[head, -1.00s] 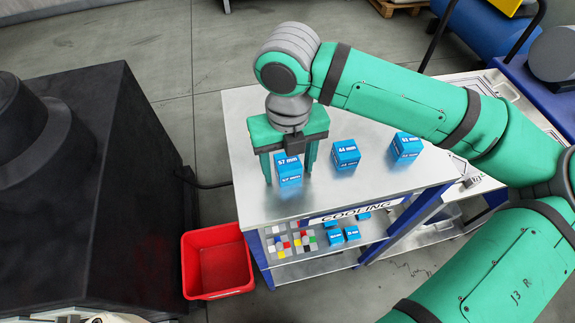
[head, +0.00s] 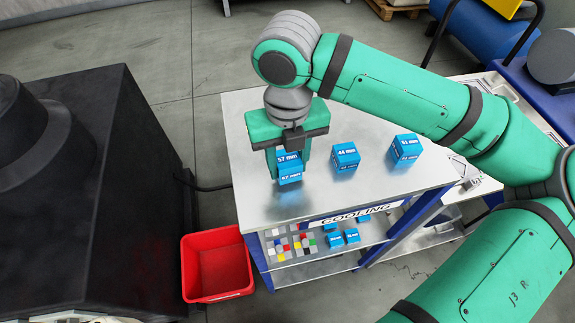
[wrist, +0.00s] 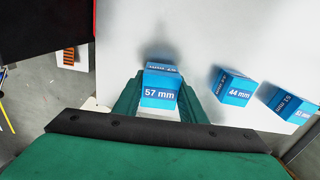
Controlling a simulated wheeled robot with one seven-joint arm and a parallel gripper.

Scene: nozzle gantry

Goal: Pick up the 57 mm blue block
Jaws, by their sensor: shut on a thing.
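The blue block marked 57 mm (head: 289,170) is between the two fingers of my gripper (head: 289,160) in the head view. My gripper is shut on it, one finger on each side. In the wrist view the 57 mm block (wrist: 160,92) sits between the green fingers (wrist: 160,98), its label facing the camera. Whether the block is clear of the table top (head: 262,205) is hard to tell, though a shadow shows below it in the head view.
Two other blue blocks, the 44 mm (head: 345,158) and the 51 mm (head: 405,151), stand to the right on the table. A red bin (head: 217,265) is on the floor at front left. A shelf below holds small blue and coloured blocks. A black machine (head: 100,180) stands at left.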

